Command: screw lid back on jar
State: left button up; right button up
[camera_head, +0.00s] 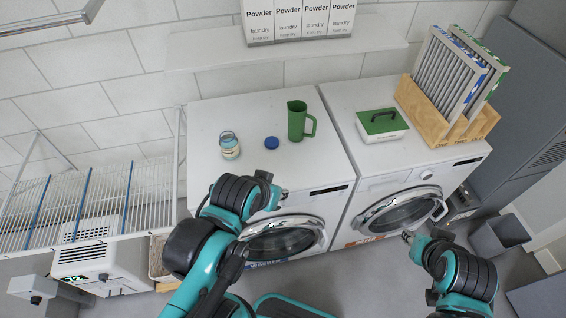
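A glass jar (229,146) with pale contents stands upright and uncovered on the left washer's white top. A round blue lid (271,142) lies flat on the same top, to the right of the jar and apart from it. My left gripper (283,193) is near the washer's front edge, below the lid in the picture and not touching it. My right gripper (408,236) is low in front of the right machine, away from the jar and lid. Both grippers are too small to tell whether their fingers are open or shut.
A green pitcher (297,121) stands right of the lid. A green-lidded white box (382,124) and a wooden crate (439,113) of filters are on the right machine. A shelf with powder boxes (301,21) hangs above. A wire rack (88,200) is at left.

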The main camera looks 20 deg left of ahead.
aim_at(230, 150)
jog(key=u, duration=1.3)
